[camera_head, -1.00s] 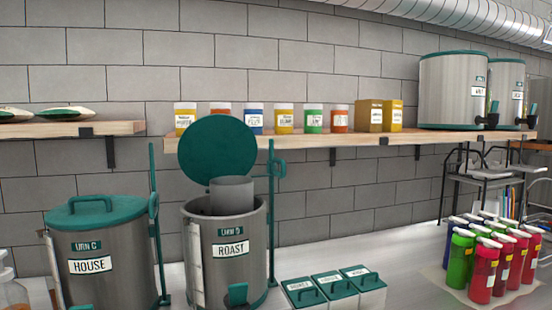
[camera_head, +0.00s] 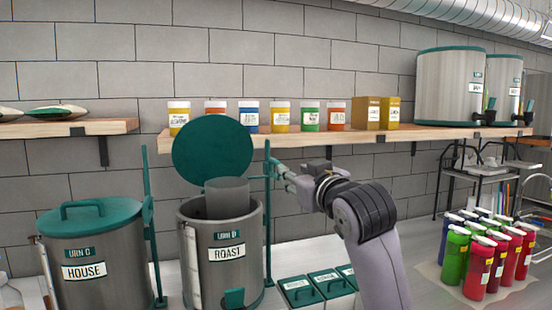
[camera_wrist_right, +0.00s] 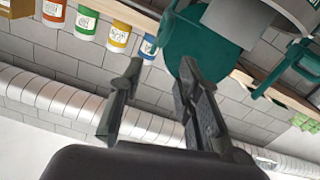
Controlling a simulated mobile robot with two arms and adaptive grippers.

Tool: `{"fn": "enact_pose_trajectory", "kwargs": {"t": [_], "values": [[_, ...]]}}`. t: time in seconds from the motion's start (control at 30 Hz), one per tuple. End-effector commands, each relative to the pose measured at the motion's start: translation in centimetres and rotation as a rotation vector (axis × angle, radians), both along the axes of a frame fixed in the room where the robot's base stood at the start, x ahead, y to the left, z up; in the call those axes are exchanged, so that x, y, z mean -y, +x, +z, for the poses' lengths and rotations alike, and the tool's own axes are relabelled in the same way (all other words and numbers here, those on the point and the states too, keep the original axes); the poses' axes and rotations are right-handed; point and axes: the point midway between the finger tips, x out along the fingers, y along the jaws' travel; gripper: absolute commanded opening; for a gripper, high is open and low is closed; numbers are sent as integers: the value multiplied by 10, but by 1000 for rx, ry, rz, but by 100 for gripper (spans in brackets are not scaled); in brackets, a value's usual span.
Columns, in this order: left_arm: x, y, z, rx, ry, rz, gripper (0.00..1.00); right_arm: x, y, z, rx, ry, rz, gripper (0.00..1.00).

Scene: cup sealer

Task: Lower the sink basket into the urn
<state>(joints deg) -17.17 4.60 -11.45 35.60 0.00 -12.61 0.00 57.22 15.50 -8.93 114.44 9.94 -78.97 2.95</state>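The urn labelled ROAST (camera_head: 222,275) stands on the counter with its round teal lid (camera_head: 212,148) raised. The grey sink basket (camera_head: 227,192) sticks up out of the urn's mouth; its lower part is hidden behind the rim. My right gripper (camera_head: 280,172) is just right of the basket, beside the urn's teal post, apart from the basket. In the right wrist view its two fingers (camera_wrist_right: 160,72) are spread with nothing between them. That view, turned over, also shows the teal lid (camera_wrist_right: 198,48) and the basket's grey side (camera_wrist_right: 240,18). My left gripper is not in view.
The lidded HOUSE urn (camera_head: 95,265) stands at left. Small teal-lidded boxes (camera_head: 328,288) sit right of the ROAST urn, below my right arm. A wooden shelf (camera_head: 300,140) with jars runs behind. Several coloured bottles (camera_head: 485,255) stand at right.

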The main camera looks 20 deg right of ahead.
Motion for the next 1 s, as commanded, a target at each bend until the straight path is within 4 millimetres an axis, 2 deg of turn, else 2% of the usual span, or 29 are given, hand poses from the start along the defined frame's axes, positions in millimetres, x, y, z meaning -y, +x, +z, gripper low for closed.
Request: {"fn": "enact_pose_trajectory", "kwargs": {"t": [0.03,0.2,0.5,0.73,1.0], "values": [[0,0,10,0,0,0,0,0,12,3,-7,1,0,31],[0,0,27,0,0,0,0,-2,50,3,-6,1,-1,31],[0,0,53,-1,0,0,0,-3,105,3,-4,0,-2,31],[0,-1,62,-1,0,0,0,-4,128,1,-2,0,0,31],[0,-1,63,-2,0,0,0,-4,133,-1,0,0,0,31]]}}
